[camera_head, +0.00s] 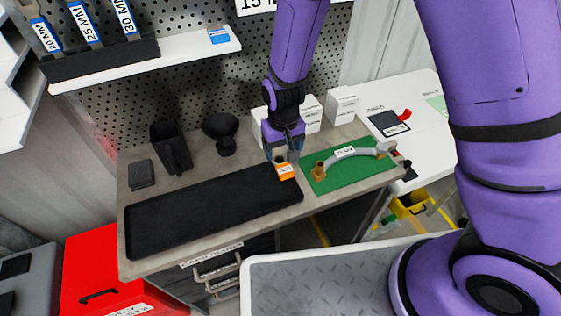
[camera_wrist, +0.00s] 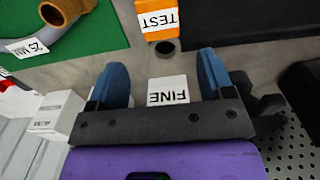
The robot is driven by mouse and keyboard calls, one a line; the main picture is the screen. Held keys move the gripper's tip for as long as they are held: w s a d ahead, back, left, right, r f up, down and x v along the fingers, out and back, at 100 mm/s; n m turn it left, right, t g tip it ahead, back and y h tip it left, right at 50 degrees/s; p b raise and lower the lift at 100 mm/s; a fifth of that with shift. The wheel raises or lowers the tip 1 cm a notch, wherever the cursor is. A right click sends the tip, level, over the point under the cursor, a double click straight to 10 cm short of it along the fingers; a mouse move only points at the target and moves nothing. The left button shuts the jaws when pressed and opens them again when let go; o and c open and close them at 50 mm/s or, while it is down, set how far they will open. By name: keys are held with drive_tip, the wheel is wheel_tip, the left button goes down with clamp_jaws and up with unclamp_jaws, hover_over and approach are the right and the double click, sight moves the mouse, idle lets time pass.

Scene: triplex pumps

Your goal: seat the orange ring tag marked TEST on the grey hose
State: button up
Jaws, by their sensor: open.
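The orange ring tag (camera_head: 286,172) with a white TEST label lies at the right end of the black tray. It also shows in the wrist view (camera_wrist: 159,32), its dark round end toward my gripper. My gripper (camera_head: 281,157) is open above and just behind the tag. In the wrist view, its two blue fingers (camera_wrist: 163,64) stand apart, and the tag is beyond their tips, not between them. The grey hose (camera_head: 354,152) arches between brass fittings on the green mat, right of the tag. Part of it shows in the wrist view (camera_wrist: 52,43), with a 25 MM label.
The black tray (camera_head: 150,243) fills the bench's front left. White boxes (camera_head: 342,105) stand behind my gripper; one marked FINE (camera_wrist: 168,90) shows between the fingers. A black funnel (camera_head: 222,132) and a black holder (camera_head: 170,147) stand at the back left.

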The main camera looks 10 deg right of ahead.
sight(282, 166)
drive_tip(key=shift+w+a+f, duration=0.15)
drive_tip(key=shift+f, duration=1.2)
drive_tip(key=shift+w+a+f, duration=0.1)
drive_tip(key=shift+w+f, duration=0.05)
drive_tip(key=shift+f, duration=1.15)
drive_tip(key=c, duration=1.1)
drive_tip(key=shift+r, duration=0.15)
